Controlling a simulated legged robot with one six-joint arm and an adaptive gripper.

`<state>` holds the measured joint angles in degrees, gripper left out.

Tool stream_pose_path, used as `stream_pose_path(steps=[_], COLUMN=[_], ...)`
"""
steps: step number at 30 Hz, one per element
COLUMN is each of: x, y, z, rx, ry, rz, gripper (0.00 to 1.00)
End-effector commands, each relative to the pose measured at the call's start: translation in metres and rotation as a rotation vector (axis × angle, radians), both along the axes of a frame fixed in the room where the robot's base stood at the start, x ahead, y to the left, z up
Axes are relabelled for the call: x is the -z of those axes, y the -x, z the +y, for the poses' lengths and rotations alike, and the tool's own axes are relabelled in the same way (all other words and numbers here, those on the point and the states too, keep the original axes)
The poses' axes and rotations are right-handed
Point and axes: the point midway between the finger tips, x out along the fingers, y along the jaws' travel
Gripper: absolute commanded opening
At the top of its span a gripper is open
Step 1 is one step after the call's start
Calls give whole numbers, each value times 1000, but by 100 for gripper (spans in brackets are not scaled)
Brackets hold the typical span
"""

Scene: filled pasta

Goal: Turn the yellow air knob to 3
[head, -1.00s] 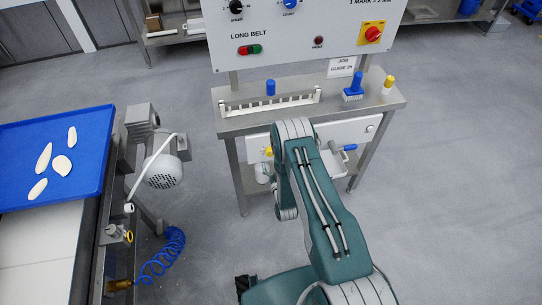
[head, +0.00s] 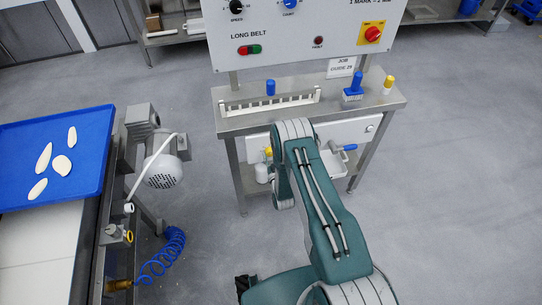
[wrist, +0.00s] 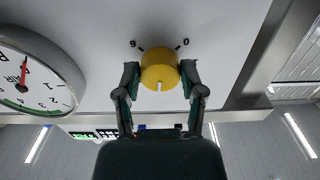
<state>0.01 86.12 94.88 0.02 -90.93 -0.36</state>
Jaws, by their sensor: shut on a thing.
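The yellow air knob (wrist: 159,68) is on a pale panel in the upper middle of the wrist view. Its white pointer line faces the bottom of the picture. The marks 6 and 0 show at its upper left and upper right; other marks are hidden. My gripper (wrist: 160,75) is shut on the knob, one finger on each side. In the head view a bit of the yellow knob (head: 268,152) shows left of my arm; my arm hides the gripper there.
A round air gauge (wrist: 36,72) with a red needle is left of the knob in the wrist view. In the head view, a steel bench (head: 235,124) stands above the knob's panel, and a blue-handled valve (head: 349,147) is to the right. A blue tray (head: 85,180) lies at left.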

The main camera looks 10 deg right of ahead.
Motion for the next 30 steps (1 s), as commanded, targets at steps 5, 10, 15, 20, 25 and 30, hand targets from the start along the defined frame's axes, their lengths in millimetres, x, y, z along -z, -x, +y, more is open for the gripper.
stream_pose_path(steps=[5,10,15,20,25,30], x=[-1,-1,-2,-2,-1,-1], y=[-2,-2,-2,-2,-1,0], z=[0,0,0,0,0,0], rx=[-1,-1,-1,-1,-1,-1], ry=[81,118,117,117,117,116], rz=[-3,-4,-4,-4,-3,-2], gripper=[4,4,4,87,87,87])
